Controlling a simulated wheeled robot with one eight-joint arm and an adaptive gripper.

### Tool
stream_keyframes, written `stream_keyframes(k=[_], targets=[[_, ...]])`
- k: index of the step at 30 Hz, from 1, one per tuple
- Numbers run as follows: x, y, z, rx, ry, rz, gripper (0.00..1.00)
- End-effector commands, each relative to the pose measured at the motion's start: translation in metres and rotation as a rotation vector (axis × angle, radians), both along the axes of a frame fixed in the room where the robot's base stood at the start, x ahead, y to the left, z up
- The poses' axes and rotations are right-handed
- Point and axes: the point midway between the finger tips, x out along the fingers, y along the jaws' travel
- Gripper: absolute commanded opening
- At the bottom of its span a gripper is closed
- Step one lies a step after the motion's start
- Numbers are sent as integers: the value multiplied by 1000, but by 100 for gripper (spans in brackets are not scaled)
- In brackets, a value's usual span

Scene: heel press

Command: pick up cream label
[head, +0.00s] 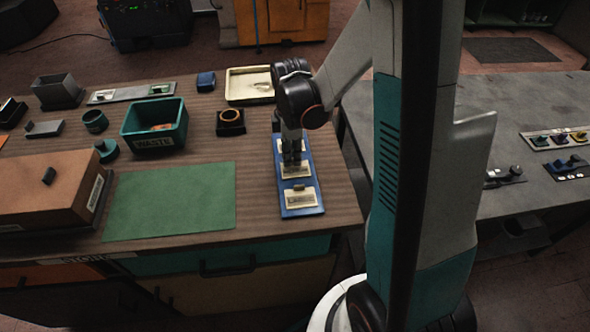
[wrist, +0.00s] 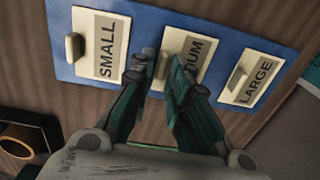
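Three cream labels with small raised knobs lie in a row on a blue board (head: 284,207). The wrist view shows the SMALL label (wrist: 103,47), the middle label (wrist: 196,50), partly covered and ending in "UM", and the LARGE label (wrist: 259,80). My gripper (head: 291,160) points down over the middle of the board. In the wrist view my gripper (wrist: 163,68) has its two fingertips close together on either side of the middle label's pale knob, seemingly shut on it. The label appears to lie in its place on the board.
A teal waste bin (head: 137,122), a dark block with a ring (head: 230,129) and a cream tray (head: 236,84) stand left of and behind the board. A green mat (head: 170,202) lies bare to the left. A brown box (head: 40,190) sits at the far left.

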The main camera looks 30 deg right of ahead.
Motion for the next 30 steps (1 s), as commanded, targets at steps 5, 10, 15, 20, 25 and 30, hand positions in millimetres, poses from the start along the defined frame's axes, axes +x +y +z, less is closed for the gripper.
stream_keyframes(k=[5,10,15,20,25,30], targets=[[0,0,-7,0,0,0,17],[0,0,-7,0,0,0,4],[0,0,-7,0,0,0,0],[0,0,-7,0,0,0,0],[0,0,-4,0,0,0,0],[0,0,11,0,0,0,0]])
